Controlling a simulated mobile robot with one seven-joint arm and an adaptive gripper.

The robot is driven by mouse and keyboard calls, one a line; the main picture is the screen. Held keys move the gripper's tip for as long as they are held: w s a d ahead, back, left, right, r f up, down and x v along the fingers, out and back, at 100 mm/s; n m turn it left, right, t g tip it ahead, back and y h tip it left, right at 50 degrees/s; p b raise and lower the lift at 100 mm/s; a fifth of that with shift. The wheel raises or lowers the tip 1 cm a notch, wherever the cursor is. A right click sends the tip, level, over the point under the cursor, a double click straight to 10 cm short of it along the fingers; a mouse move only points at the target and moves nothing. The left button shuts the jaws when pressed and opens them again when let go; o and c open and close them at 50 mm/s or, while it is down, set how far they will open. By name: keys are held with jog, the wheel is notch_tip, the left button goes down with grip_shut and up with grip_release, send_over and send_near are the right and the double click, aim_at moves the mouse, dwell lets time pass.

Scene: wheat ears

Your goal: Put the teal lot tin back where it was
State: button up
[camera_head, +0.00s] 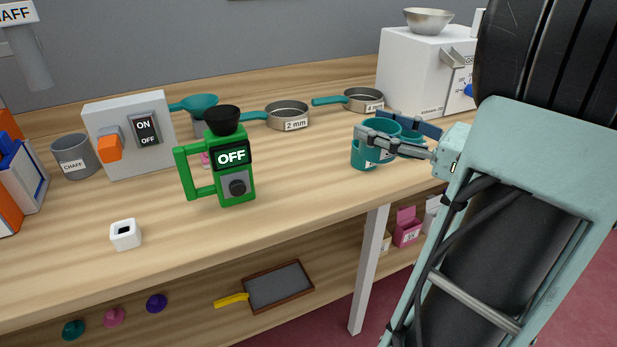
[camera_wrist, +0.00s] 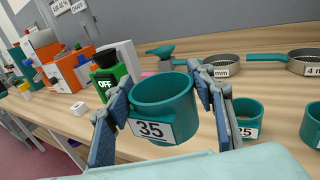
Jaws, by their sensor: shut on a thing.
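A teal tin (camera_head: 362,158) with a white label sits between the fingers of my gripper (camera_head: 367,122) near the right part of the bench. In the wrist view the label on this tin (camera_wrist: 165,98) reads 35, and the tin looks upright and empty. One finger is on each side of it, shut on it. I cannot tell whether its base touches the bench. A second teal tin (camera_wrist: 246,117), labelled 25, stands to the right, and another teal tin (camera_wrist: 312,124) is cut by the right edge. In the head view, teal shows just behind the gripper, partly hidden.
Two teal-handled sieves (camera_head: 287,115) (camera_head: 363,99) lie behind. A green device (camera_head: 233,178) reading OFF, a switch box (camera_head: 127,135), a grey chaff cup (camera_head: 73,157) and a small white block (camera_head: 125,235) stand left. A white machine (camera_head: 412,70) stands at the back right.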

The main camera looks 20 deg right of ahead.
jog(key=w+a+f+b, duration=0.1)
jog(key=w+a+f, duration=0.1)
jog(key=w+f, duration=0.2)
jog(key=w+a+f+b, duration=0.2)
jog(key=w+f, duration=0.2)
jog(key=w+a+f+b, duration=0.1)
jog(key=w+a+f, duration=0.1)
jog(key=w+f, duration=0.2)
jog(key=shift+w+a+f+b, duration=0.15)
jog(key=shift+w+b, duration=0.05)
jog(key=shift+b, duration=0.1)
jog(key=shift+f, duration=0.25)
jog(key=shift+f, duration=0.2)
jog(key=o, duration=1.3)
jog(key=shift+r, duration=0.1)
